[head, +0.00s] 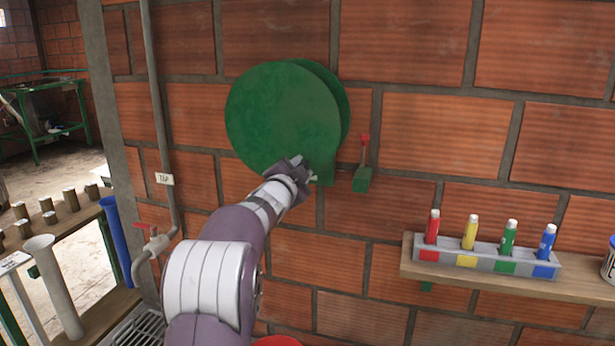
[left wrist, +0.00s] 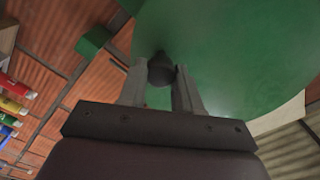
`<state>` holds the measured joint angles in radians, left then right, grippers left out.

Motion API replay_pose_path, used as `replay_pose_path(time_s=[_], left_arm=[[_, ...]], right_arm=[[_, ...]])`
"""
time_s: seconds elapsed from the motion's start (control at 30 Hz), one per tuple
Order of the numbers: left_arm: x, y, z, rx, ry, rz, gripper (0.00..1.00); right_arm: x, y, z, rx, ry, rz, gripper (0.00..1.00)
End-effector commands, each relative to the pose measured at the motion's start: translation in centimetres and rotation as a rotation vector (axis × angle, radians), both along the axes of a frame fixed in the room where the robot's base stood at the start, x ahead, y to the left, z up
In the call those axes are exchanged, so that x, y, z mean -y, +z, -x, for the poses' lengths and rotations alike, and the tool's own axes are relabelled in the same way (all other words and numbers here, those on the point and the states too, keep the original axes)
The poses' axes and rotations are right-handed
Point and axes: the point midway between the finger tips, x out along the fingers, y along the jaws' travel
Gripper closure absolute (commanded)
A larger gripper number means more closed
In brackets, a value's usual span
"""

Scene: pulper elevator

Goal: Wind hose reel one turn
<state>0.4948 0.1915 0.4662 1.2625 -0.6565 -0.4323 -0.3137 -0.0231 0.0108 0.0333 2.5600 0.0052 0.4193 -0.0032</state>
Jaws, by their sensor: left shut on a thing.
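The hose reel (head: 280,115) is a green double disc mounted on the brick wall, in the upper middle of the head view. It fills the upper right of the left wrist view (left wrist: 240,50). My left gripper (head: 304,170) is at the lower right part of the disc. In the left wrist view its fingers (left wrist: 161,75) are shut on a dark round knob (left wrist: 160,68) in front of the green face. The gripper hides the knob in the head view. My right gripper is in neither view.
A green box with a red-tipped lever (head: 362,178) sits on the wall right of the reel. A wooden shelf (head: 500,278) at right holds red, yellow, green and blue markers. A pipe with a red tap (head: 152,240) runs down the wall at left.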

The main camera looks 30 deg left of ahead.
Motion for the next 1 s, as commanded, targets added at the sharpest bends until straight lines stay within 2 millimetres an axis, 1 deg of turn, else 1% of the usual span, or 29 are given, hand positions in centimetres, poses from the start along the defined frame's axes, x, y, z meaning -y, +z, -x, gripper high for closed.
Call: replay_pose_path(time_s=[0.03, 0.3, 0.5, 0.7, 1.0], left_arm=[[-0.5, -1.0, 0.1, -0.013, 0.002, -0.038, 1.0], [-2.8, -2.2, 0.6, -0.072, 0.002, -0.28, 1.0], [-4.3, -2.5, 1.0, -0.107, 0.001, -0.429, 1.0], [-5.5, -2.7, 1.3, -0.134, 0.0, -0.536, 1.0], [-6.3, -2.7, 1.5, -0.154, 0.0, -0.616, 1.0]], right_arm=[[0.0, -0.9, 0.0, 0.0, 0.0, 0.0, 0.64], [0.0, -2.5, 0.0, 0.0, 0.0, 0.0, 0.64], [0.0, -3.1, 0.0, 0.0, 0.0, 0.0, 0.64], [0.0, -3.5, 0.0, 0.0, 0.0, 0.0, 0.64], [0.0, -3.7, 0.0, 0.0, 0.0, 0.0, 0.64]])
